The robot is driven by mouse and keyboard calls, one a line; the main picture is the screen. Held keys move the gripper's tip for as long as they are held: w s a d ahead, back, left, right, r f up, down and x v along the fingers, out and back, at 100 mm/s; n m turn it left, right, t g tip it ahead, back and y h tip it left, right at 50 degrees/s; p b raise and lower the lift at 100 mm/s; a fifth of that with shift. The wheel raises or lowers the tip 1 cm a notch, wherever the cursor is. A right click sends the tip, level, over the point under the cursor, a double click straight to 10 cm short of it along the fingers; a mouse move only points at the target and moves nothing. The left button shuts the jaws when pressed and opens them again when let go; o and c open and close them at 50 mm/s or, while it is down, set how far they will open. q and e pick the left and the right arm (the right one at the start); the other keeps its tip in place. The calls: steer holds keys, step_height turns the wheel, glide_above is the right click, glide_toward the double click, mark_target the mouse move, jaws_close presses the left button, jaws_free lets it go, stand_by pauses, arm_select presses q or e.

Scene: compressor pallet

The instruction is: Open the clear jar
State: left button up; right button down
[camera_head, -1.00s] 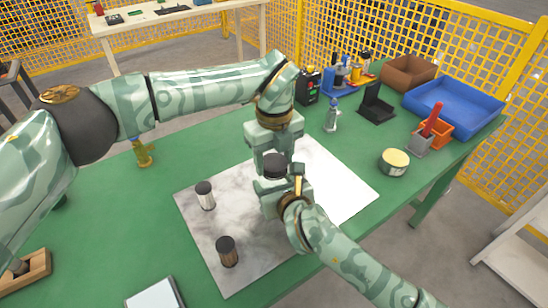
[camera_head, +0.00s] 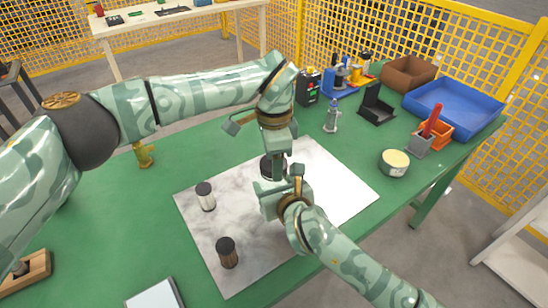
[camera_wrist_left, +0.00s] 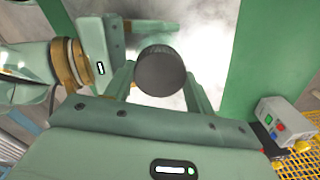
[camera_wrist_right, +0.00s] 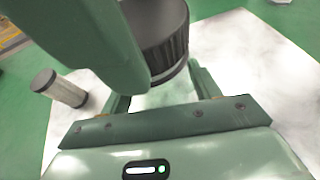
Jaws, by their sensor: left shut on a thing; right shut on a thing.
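The clear jar's black lid (camera_head: 265,166) shows at the mat's middle, partly hidden by my left gripper (camera_head: 274,160). My left gripper comes from above and is shut on the lid; in the left wrist view the round lid (camera_wrist_left: 160,70) sits between its fingers. My right gripper (camera_head: 276,187) is lower, from the near side, and is shut on the jar's body. In the right wrist view the see-through body (camera_wrist_right: 165,93) shows between its fingers, below the ribbed lid (camera_wrist_right: 160,38). I cannot tell whether the lid is loose.
A white-filled jar (camera_head: 206,199) and a brown-filled jar (camera_head: 227,254), both dark-lidded, stand left on the marbled mat (camera_head: 335,185). A round tin (camera_head: 394,163), a blue bin (camera_head: 455,106) and an orange holder (camera_head: 437,130) stand right. The mat's right part is clear.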

arm_select(q)
steer(key=shift+r, duration=0.2)
steer(key=shift+r, duration=0.9)
steer(key=shift+r, duration=2.05)
arm_select(e)
steer(key=shift+c, duration=1.3)
jaws_free()
